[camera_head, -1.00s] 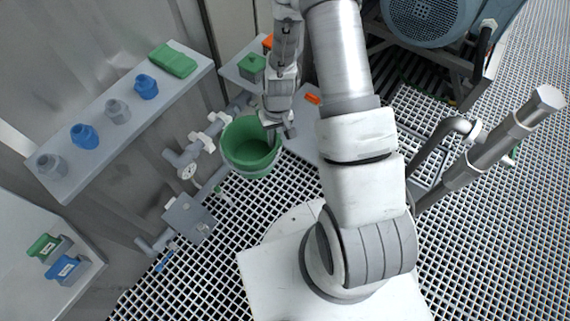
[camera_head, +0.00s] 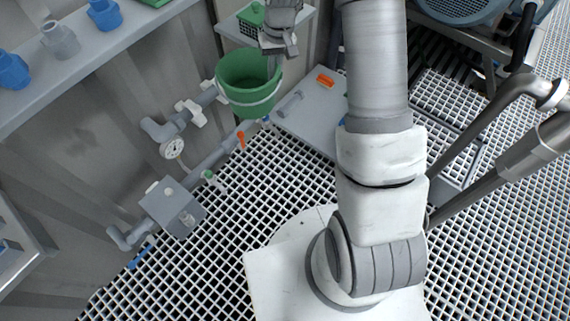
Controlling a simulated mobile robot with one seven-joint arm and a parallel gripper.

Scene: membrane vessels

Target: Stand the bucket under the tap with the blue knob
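The green bucket (camera_head: 240,97) is upright and looks empty, in the upper middle of the head view. My gripper (camera_head: 273,66) is at its right rim, with a finger reaching down inside; it appears shut on the rim. The bucket seems held off the floor, though its base height is hard to judge. Small coloured tap handles sit along the low pipe: one blue (camera_head: 141,257) at the lower left, one green (camera_head: 209,175), one orange (camera_head: 241,139), and a small blue one (camera_head: 266,119) below the bucket. The spouts are too small to make out.
A shelf (camera_head: 95,50) with fittings runs above. A grey plate (camera_head: 313,112) with an orange item lies right of the bucket. Grating floor (camera_head: 225,235) is open in front of the pipe.

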